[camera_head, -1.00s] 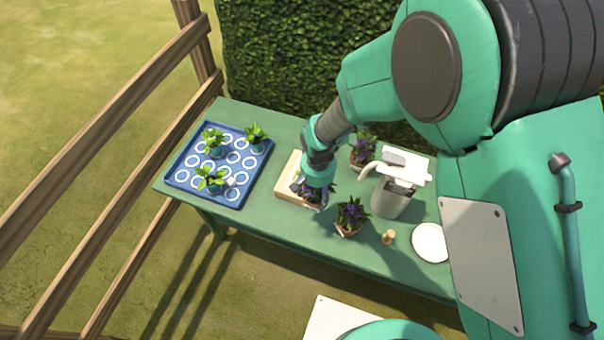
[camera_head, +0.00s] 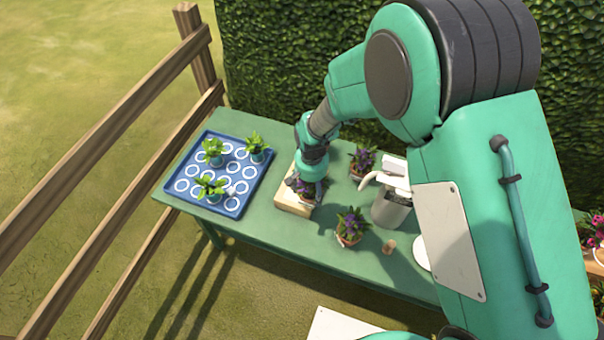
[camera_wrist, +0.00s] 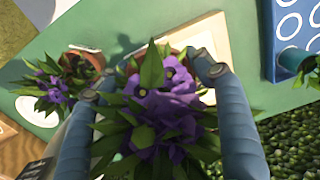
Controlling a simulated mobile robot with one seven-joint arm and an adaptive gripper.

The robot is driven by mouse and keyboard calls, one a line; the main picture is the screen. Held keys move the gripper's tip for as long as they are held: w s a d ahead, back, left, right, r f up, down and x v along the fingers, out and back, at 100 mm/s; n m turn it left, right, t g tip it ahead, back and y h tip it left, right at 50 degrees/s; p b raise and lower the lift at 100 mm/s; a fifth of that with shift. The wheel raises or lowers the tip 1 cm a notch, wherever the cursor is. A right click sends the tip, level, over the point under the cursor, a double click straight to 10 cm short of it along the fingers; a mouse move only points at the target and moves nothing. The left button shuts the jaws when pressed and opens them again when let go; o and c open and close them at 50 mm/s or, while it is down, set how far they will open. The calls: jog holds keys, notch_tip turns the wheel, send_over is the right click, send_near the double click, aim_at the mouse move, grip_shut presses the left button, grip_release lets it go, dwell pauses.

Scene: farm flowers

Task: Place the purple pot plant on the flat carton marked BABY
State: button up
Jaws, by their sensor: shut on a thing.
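My gripper (camera_head: 308,180) is shut on a purple pot plant (camera_head: 303,188), above or on the flat, cream-coloured carton (camera_head: 288,203); I cannot tell whether the pot touches it. In the wrist view, the held plant's purple flowers and green leaves (camera_wrist: 165,105) fill the middle.
A blue ringed tray (camera_head: 240,203) with green seedlings stands left of the carton. Two other purple plants (camera_head: 350,226) (camera_head: 362,161) stand to the right, near a grey watering can (camera_head: 390,208) and a small cork-like piece (camera_head: 389,247). A fence borders the left, a hedge the back.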

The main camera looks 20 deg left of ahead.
jog(key=w+a, duration=0.6)
jog(key=w, duration=0.2)
jog(key=shift+f, duration=0.45)
jog(key=shift+f+b, duration=0.35)
jog(key=shift+f, duration=1.4)
jog(key=shift+f, duration=0.1)
jog(key=o, duration=1.9)
jog(key=shift+o, duration=0.2)
notch_tip(320, 180, up, 12)
jog(key=shift+p, duration=0.45)
